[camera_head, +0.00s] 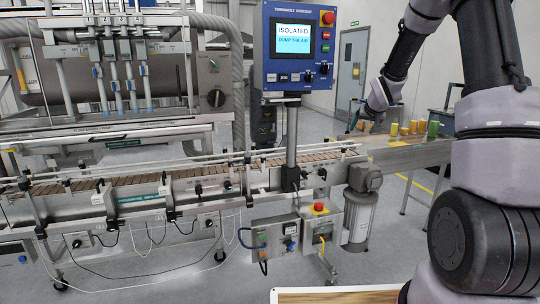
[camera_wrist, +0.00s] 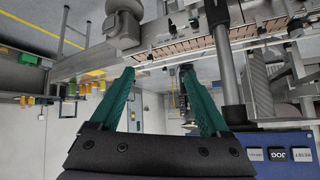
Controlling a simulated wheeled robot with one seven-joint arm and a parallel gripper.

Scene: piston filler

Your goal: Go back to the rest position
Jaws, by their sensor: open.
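My gripper (camera_wrist: 158,72) shows in the wrist view with its two green fingers spread wide and nothing between them. In the head view my arm comes in from the right and bends down. Its small end (camera_head: 372,104) is beyond and right of the control panel (camera_head: 293,46), apart from it, and the fingers are hard to make out there. The panel's screen reads "ISOLATED" and a second line about air. In the wrist view, which is upside down, the panel (camera_wrist: 275,150) is at the lower right, beside the right finger.
The conveyor (camera_head: 130,180) of the filler runs across the left and middle. Filling nozzles (camera_head: 120,75) stand above it. A side table (camera_head: 410,155) at the right holds several yellow, orange and green cans (camera_head: 414,127). A motor (camera_head: 358,215) hangs below the conveyor's end.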

